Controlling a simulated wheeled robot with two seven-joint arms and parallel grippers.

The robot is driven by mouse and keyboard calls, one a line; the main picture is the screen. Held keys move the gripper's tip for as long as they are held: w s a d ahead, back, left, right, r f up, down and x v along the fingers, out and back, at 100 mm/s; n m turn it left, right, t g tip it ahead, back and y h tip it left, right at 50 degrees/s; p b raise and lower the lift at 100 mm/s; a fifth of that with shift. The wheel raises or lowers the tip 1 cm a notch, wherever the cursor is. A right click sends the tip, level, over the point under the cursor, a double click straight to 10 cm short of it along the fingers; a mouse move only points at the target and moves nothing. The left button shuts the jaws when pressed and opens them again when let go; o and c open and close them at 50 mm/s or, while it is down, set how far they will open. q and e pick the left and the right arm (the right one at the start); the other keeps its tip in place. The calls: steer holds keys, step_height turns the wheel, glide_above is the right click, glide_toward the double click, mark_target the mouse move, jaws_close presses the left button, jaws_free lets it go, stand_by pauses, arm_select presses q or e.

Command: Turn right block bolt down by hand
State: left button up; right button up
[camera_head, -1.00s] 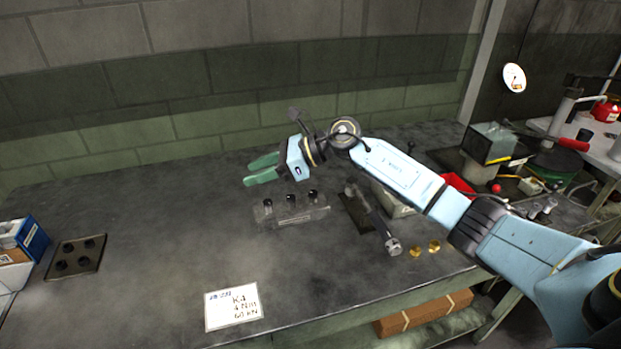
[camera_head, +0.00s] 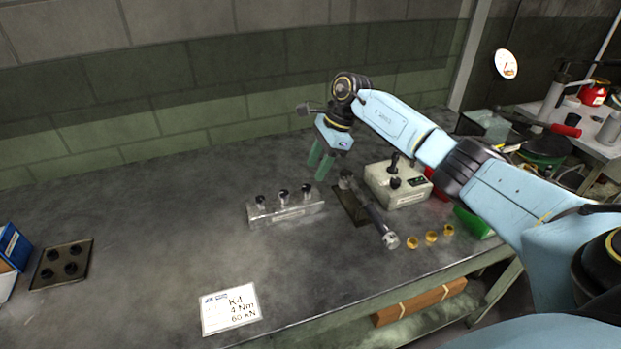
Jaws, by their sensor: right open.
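A grey metal block (camera_head: 287,214) lies on the dark bench left of centre. Several dark-headed bolts stand upright in a row on it, and the right one (camera_head: 306,189) is nearest my right gripper. My right gripper (camera_head: 319,170) is open and empty, with green fingers pointing down. It hangs above the bench, behind and slightly right of the block's right end, apart from the bolt. How far the bolt is turned in is too small to tell. My left gripper is out of view.
A torque wrench (camera_head: 370,208) lies on a dark mat right of the block. Behind it stands a beige control box (camera_head: 398,186) with a joystick. Brass rings (camera_head: 431,238) lie near the front edge. A card (camera_head: 230,308) reads K4, 4 Nm, 60 kN. A plate with holes (camera_head: 62,263) lies at left.

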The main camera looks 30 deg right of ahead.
mark_target(307, 187)
steer(key=x, duration=0.5)
jaws_close()
